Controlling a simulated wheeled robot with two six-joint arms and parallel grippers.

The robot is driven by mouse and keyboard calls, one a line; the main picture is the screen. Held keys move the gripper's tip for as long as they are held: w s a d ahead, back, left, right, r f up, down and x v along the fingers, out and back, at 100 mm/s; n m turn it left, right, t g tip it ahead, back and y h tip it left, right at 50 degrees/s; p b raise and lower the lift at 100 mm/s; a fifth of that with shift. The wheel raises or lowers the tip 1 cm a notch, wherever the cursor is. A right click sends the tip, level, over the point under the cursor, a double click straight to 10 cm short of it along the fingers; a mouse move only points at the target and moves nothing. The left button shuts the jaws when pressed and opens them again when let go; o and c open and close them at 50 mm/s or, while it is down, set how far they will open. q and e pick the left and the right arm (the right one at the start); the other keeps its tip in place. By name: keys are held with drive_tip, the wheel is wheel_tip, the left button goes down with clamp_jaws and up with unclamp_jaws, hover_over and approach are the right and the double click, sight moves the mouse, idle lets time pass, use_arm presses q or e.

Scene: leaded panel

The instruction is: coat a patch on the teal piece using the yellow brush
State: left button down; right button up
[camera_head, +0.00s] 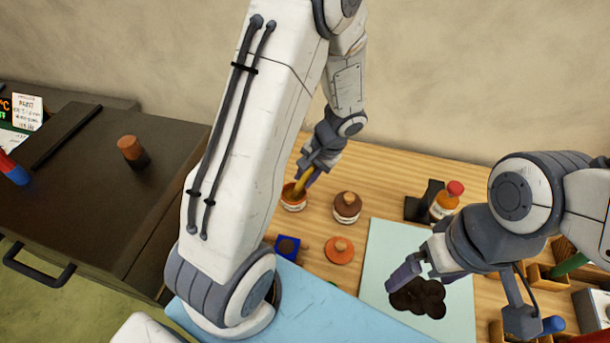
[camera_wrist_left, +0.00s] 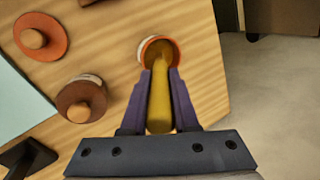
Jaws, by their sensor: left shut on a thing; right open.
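My left gripper (camera_head: 308,176) is shut on the yellow brush (camera_head: 301,186). In the left wrist view the brush (camera_wrist_left: 160,95) stands between the purple fingers, its far end inside an open jar with an orange rim (camera_wrist_left: 150,42). The same jar (camera_head: 293,203) sits on the wooden table in the head view. The brush tip is hidden in the jar. My right gripper (camera_head: 412,268) is open above a pale teal sheet (camera_head: 386,238), beside a dark brown cloud-shaped patch (camera_head: 428,305).
A brown-lidded jar (camera_head: 347,207) and an orange lid (camera_head: 340,250) stand near the open jar. A blue block (camera_head: 287,247) lies by a light blue mat (camera_head: 320,302). A red-capped bottle (camera_head: 445,200) is behind the sheet. A dark cabinet (camera_head: 80,200) stands at left.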

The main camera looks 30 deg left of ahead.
use_arm(q)
drive_tip(key=shift+r+p, duration=2.8)
drive_tip(key=shift+r, duration=0.7)
